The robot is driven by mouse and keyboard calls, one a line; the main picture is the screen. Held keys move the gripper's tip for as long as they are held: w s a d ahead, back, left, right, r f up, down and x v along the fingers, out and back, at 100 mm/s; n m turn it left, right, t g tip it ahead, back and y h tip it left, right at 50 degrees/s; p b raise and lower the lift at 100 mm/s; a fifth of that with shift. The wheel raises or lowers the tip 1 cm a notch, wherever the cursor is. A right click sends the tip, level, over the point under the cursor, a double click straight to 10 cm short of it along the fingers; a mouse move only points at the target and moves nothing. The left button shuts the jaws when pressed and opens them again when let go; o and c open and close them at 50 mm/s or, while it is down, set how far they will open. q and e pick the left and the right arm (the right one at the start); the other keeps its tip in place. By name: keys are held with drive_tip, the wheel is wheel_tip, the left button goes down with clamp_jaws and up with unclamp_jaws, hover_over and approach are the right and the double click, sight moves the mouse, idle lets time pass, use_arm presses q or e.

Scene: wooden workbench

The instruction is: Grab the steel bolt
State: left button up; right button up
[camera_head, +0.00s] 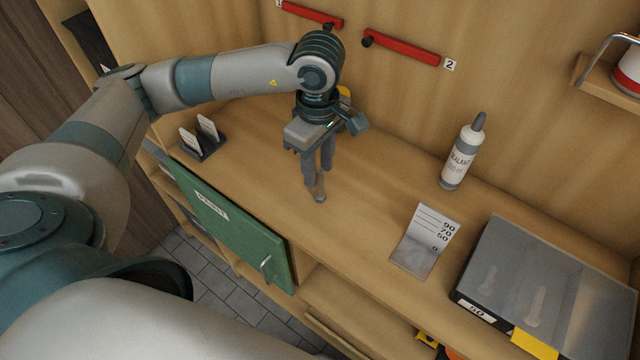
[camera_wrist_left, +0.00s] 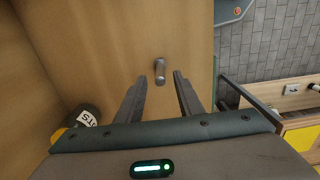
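The steel bolt (camera_head: 320,191) is a small grey piece on the wooden workbench top, just below my left gripper's fingertips in the head view. In the left wrist view the bolt (camera_wrist_left: 160,69) shows centred between the two fingers, at and just beyond their tips. My left gripper (camera_head: 318,177) points down at it. In the left wrist view the fingers of the left gripper (camera_wrist_left: 161,79) stand apart, with a clear gap on both sides of the bolt. Whether the fingertips reach down around the bolt is hard to tell. My right gripper is not in view.
A sealant bottle (camera_head: 461,157) and a folded numbered card (camera_head: 425,241) stand to the right. A clear-lidded case (camera_head: 548,280) sits at the right front. A black card holder (camera_head: 203,142) is left of the gripper. A green door (camera_head: 222,219) lies along the front edge.

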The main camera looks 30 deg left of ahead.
sight(320, 183)
use_arm(q)
drive_tip(key=shift+f+p, duration=0.35)
drive_tip(key=shift+p, duration=0.15)
drive_tip(key=f+p, duration=0.2)
drive_tip(key=f, duration=0.1)
drive_tip(key=shift+s+d+f, duration=0.1)
drive_tip(key=shift+d+f, duration=0.1)
drive_tip(key=shift+f, duration=0.5)
clamp_jaws()
